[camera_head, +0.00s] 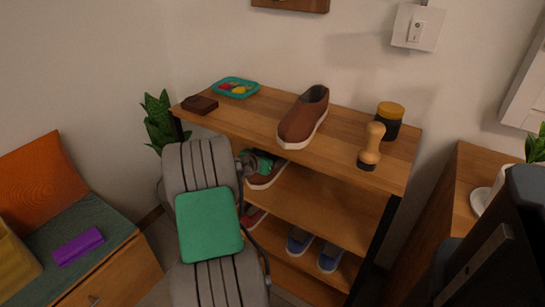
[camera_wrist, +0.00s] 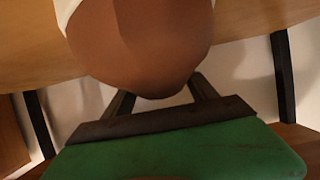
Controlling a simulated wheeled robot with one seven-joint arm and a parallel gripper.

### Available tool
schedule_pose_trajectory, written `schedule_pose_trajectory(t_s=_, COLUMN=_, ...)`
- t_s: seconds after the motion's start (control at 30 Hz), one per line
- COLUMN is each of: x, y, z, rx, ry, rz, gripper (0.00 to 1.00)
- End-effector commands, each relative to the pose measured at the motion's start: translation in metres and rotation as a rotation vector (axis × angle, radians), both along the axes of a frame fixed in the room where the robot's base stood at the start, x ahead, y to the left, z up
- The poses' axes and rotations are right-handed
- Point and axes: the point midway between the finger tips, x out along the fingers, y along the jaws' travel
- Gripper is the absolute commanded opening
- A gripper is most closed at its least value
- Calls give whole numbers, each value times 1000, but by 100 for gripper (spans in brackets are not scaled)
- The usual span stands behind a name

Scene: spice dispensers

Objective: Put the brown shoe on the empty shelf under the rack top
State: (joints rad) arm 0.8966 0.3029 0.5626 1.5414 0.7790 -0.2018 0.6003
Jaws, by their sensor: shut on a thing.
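A brown shoe with a white sole (camera_head: 268,180) is at the left part of the shelf under the rack top (camera_head: 320,205). My gripper (camera_head: 258,162) is shut on this shoe, with its green body partly hidden by my arm. In the wrist view the shoe's rounded brown end (camera_wrist: 145,45) fills the upper middle, between my dark fingers. Whether the sole touches the shelf I cannot tell. Another brown shoe (camera_head: 303,118) stands on the rack top (camera_head: 245,120). The rest of that shelf is bare.
The rack top also holds a brown wallet (camera_head: 199,105), a teal tray (camera_head: 236,88), a wooden-handled brush (camera_head: 371,147) and a dark jar with a yellow lid (camera_head: 388,121). Blue shoes (camera_head: 300,241) and a red shoe (camera_head: 254,216) are lower down. A dark post bounds the right side.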

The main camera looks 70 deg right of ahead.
Motion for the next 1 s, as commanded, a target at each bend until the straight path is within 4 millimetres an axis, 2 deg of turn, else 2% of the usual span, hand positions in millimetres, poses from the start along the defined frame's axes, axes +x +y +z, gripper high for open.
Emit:
schedule_pose_trajectory(t_s=0.03, x=0, y=0, z=-1, rx=0, ry=0, rz=0, gripper=68)
schedule_pose_trajectory(t_s=0.3, x=0, y=0, z=-1, rx=0, ry=0, rz=0, gripper=88)
schedule_pose_trajectory(t_s=0.6, x=1, y=2, z=5, rx=0, ry=1, rz=1, gripper=88)
schedule_pose_trajectory(t_s=0.77, x=7, y=30, z=19, rx=-1, ry=0, rz=4, gripper=88)
schedule_pose_trajectory(t_s=1.0, x=16, y=86, z=41, rx=0, ry=0, rz=4, gripper=88)
